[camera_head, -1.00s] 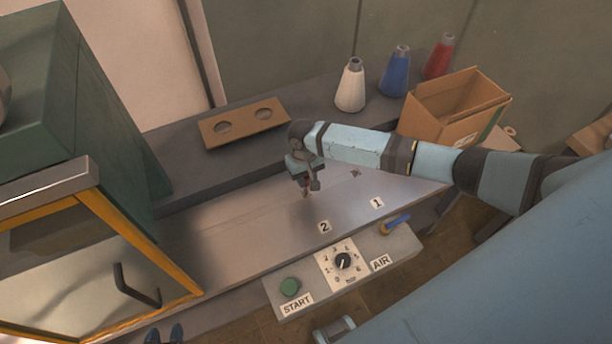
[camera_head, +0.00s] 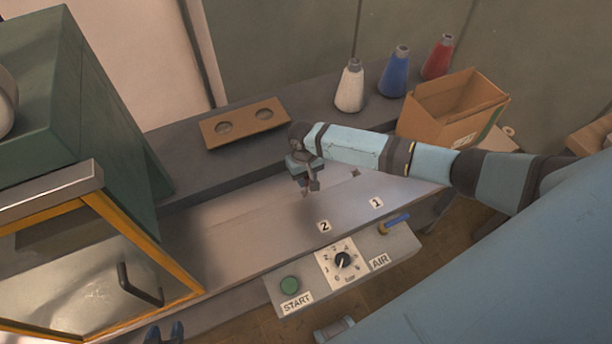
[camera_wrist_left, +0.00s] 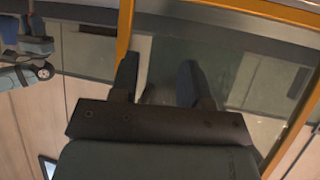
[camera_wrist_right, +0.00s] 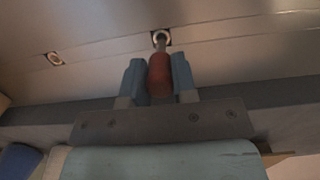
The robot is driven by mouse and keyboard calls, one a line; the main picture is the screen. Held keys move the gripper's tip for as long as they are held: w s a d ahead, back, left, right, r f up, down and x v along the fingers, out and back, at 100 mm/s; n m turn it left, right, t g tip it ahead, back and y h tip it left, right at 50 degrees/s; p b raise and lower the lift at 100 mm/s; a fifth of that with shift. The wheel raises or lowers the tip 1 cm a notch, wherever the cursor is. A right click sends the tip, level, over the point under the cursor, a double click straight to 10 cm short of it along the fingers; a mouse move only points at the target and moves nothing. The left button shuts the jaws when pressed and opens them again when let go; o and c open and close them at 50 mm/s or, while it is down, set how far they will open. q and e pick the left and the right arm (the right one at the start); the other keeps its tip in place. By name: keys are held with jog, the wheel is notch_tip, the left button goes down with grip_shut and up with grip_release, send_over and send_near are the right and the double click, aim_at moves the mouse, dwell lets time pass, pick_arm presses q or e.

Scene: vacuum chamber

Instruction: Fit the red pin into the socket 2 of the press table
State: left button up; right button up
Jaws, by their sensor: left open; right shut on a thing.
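The red pin (camera_wrist_right: 160,76) is held between the fingers of my right gripper (camera_wrist_right: 159,75). Its grey metal tip overlaps the ringed socket 2 (camera_wrist_right: 161,35) in the right wrist view; I cannot tell whether the tip is inside or just above. Socket 1 (camera_wrist_right: 56,58) is empty to the left there, and it also shows in the head view (camera_head: 355,174). In the head view my right gripper (camera_head: 307,191) points down over the press table (camera_head: 240,225), hiding socket 2 beyond label 2 (camera_head: 324,226). My left gripper (camera_wrist_left: 158,80) is open and empty; its fingertips show at the head view's bottom edge (camera_head: 164,335).
A control panel (camera_head: 343,268) with a green START button, dial and blue AIR lever fronts the table. A yellow-framed door (camera_head: 180,268) is at left. A two-hole brown holder (camera_head: 245,124), white, blue and red cones, and a cardboard box (camera_head: 450,110) stand behind.

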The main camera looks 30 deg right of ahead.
jog(key=shift+f, duration=0.15)
jog(key=shift+f+b, duration=1.1)
jog(key=shift+f, duration=1.3)
jog(key=shift+f, duration=0.2)
jog(key=o, duration=1)
notch_tip(320, 180, up, 14)
jog(key=w, duration=0.1)
jog(key=shift+w+f, duration=0.2)
jog(key=shift+w, duration=0.15)
